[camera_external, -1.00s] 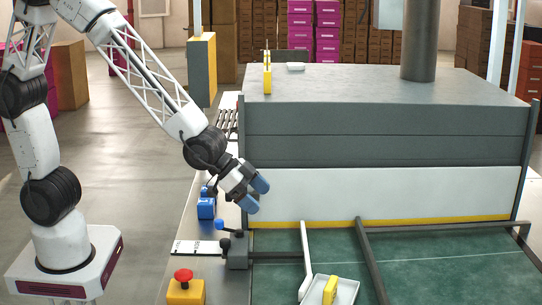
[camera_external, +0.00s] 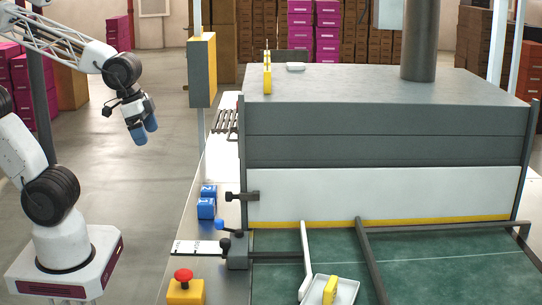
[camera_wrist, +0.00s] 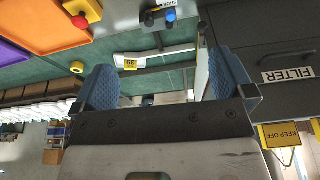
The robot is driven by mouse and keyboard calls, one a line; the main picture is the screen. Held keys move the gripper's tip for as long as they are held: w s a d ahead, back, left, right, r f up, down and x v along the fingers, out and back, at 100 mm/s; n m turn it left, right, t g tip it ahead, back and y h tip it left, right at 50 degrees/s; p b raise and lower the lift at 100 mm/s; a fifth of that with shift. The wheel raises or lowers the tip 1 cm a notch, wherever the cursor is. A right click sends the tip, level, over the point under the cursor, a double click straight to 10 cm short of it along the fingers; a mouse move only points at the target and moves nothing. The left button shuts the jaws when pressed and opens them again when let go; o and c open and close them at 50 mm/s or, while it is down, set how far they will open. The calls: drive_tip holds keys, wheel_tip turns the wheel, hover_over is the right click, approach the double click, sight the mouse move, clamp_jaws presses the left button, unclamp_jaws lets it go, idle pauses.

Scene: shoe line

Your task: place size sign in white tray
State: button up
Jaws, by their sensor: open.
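The yellow size sign (camera_external: 330,290) is in the white tray (camera_external: 348,296) at the bottom of the external view. In the wrist view the sign (camera_wrist: 130,63), with an upside-down "39", shows at the edge of the white tray (camera_wrist: 160,53). My gripper (camera_external: 144,129) is open and empty, raised over the floor on the left, well apart from the sign and tray. Its two blue fingers (camera_wrist: 165,82) stand wide apart in the wrist view.
A large grey machine (camera_external: 380,125) fills the right, with a green belt (camera_external: 430,262) in front. Blue blocks (camera_external: 206,208), a lever (camera_external: 225,225) and a red stop button (camera_external: 183,275) stand on the side ledge. A yellow-grey box (camera_external: 203,70) stands on a post.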

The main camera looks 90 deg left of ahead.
drive_tip(key=shift+g, duration=0.4)
drive_tip(key=shift+s+a+r, duration=0.15)
drive_tip(key=shift+s, duration=1)
drive_tip(key=shift+s+a+r, duration=0.1)
drive_tip(key=shift+s+r, duration=0.05)
drive_tip(key=shift+s, duration=0.95)
